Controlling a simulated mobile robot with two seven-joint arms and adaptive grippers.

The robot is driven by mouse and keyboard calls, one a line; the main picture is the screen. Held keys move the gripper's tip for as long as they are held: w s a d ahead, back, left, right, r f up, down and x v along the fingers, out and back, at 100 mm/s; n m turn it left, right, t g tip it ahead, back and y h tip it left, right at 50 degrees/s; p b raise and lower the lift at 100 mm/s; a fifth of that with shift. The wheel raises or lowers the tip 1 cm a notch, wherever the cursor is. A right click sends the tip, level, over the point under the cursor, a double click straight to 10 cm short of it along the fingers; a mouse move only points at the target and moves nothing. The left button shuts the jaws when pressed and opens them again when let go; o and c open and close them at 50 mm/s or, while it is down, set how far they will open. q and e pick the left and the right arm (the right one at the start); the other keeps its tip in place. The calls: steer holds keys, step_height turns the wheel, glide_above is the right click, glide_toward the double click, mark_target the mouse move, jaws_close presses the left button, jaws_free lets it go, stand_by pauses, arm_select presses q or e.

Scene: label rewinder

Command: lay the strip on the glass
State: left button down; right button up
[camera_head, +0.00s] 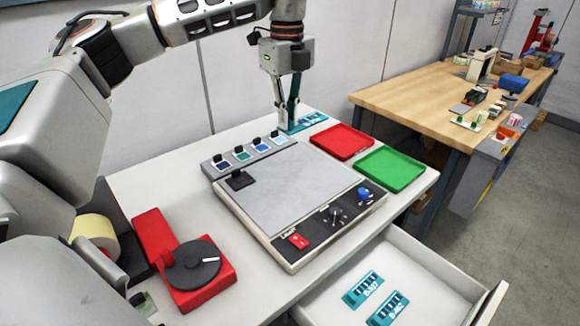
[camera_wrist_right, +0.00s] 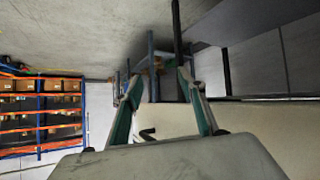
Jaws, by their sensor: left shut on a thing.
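The glass (camera_head: 285,190) is the pale grey top of a light box on the white table, and it lies bare in the middle. A teal strip (camera_head: 312,119) with dark marks and lettering is at the table's back edge, behind the glass. My left gripper (camera_head: 288,125) points down and is shut on the strip's left end. I cannot tell whether the strip touches the table. Two more teal strips, one (camera_head: 362,290) and another (camera_head: 387,309), lie in the open drawer (camera_head: 425,270). In the right wrist view my right gripper (camera_wrist_right: 159,80) is open, with nothing between its fingers.
A red tray (camera_head: 342,142) and a green tray (camera_head: 392,169) stand right of the glass. A red device with a black disc (camera_head: 192,265) stands front left.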

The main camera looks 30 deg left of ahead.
arm_select(q)
steer(key=shift+w+a, duration=0.1)
steer(key=shift+w, duration=0.05)
steer(key=p, duration=0.1)
glide_above(288, 193)
step_height(288, 193, down, 15)
steer(key=shift+r, duration=0.1)
step_height(288, 193, down, 4)
steer(key=shift+f, duration=0.4)
arm_select(e)
steer(key=shift+s+d+f, duration=0.2)
steer(key=shift+s+d, duration=0.2)
steer(key=shift+d, duration=0.2)
arm_select(q)
steer(key=shift+f, duration=0.15)
steer(key=c, duration=2.2)
jaws_free()
steer(key=shift+o, duration=0.2)
arm_select(e)
steer(key=shift+a, duration=0.25)
